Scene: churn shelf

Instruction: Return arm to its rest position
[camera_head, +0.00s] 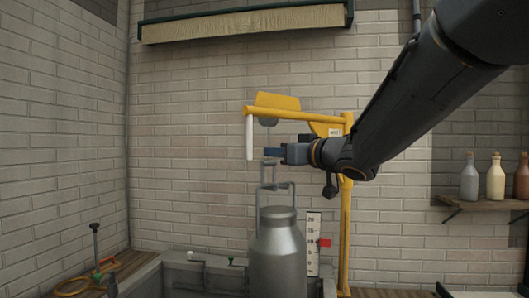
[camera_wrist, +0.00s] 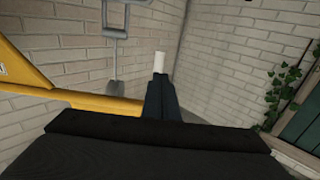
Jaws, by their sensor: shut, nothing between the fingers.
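My gripper (camera_head: 270,154) is shut and empty in the head view, its fingers pointing left. It is held in the air just below the yellow arm (camera_head: 290,113) of a post-mounted hoist. The white handle (camera_head: 249,138) hangs from the left end of that arm, just left of my fingertips; I cannot tell whether they touch. In the wrist view my dark fingers (camera_wrist: 160,97) are together, with a white end (camera_wrist: 159,62) beyond their tips and the yellow arm (camera_wrist: 95,101) to the left. My arm reaches in from the upper right.
A grey metal churn (camera_head: 277,262) stands below my gripper, with a hook (camera_head: 268,174) above it. A scale board (camera_head: 313,245) stands right of the churn. A wall shelf (camera_head: 480,204) at right holds bottles. A roller blind (camera_head: 250,22) hangs above. Ivy (camera_wrist: 282,93) shows in the wrist view.

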